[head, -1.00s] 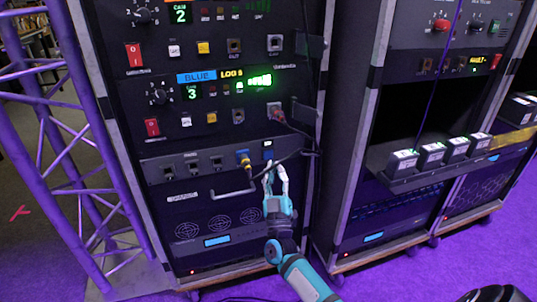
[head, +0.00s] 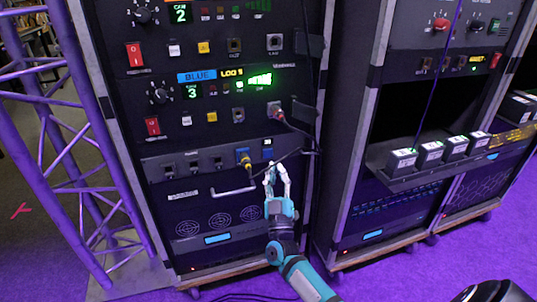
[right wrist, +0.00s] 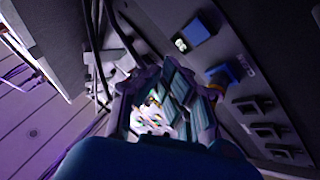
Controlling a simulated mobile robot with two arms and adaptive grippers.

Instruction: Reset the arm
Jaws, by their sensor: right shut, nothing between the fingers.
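My right gripper (head: 276,167) is in front of the lower part of the left equipment rack (head: 165,224), just under a patch panel (head: 205,163). Its fingers point up and are shut with nothing between them. In the right wrist view the fingers (right wrist: 158,108) show close up, with the panel to their right. A blue plug with a yellow part (head: 244,159) sits in the panel to the left of the fingers. My left gripper is not in view.
A dark cable (head: 288,155) hangs close beside the fingertips. A metal handle (head: 233,193) sticks out to their left. A purple truss (head: 75,150) stands at the left. The right rack has a shelf (head: 400,183) with several small boxes. Purple floor (head: 420,265) is free in front.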

